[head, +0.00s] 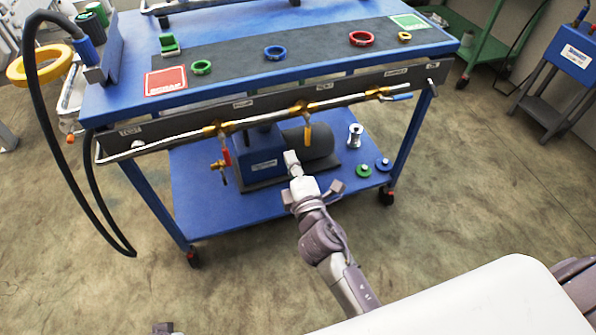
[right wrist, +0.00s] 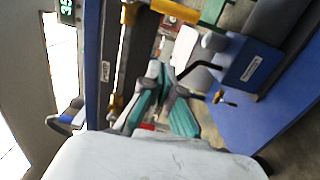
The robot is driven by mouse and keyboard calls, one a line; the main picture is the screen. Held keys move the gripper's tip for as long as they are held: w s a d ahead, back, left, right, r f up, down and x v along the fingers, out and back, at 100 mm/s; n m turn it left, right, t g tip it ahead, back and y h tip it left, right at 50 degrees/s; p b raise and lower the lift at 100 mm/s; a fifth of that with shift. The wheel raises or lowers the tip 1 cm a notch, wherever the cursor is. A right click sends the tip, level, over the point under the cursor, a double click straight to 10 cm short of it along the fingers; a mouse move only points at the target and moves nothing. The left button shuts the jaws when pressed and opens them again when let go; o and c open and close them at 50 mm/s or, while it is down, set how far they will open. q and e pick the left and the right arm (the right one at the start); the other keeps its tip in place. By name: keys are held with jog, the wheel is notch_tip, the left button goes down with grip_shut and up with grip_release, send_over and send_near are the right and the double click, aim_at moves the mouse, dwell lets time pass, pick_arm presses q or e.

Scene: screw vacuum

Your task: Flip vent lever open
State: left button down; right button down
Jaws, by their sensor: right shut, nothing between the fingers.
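Several valve levers sit along the pipe on the blue cart's front rail. A yellow lever (head: 308,133) hangs down at the middle valve, a red lever (head: 226,157) hangs at the left, and a blue lever (head: 401,97) lies along the pipe at the right end. The rail labels are too small to read, so I cannot tell which is the vent. My right gripper (head: 292,158) is shut and empty, below and left of the yellow lever and apart from it. A yellow lever (right wrist: 175,10) shows at the right wrist view's top edge. A dark tip at the head view's bottom left may be my left gripper (head: 162,327).
A blue pump with a dark motor (head: 309,147) stands on the lower shelf (head: 215,215). Green, blue, red and yellow rings lie on the cart top (head: 238,82). A black hose (head: 85,206) loops down at the left. The floor in front is open.

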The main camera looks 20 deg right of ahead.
aim_at(307, 131)
pick_arm(q)
jog(key=shift+f, duration=1.2)
pick_arm(e)
jog(key=shift+w+d, duration=2)
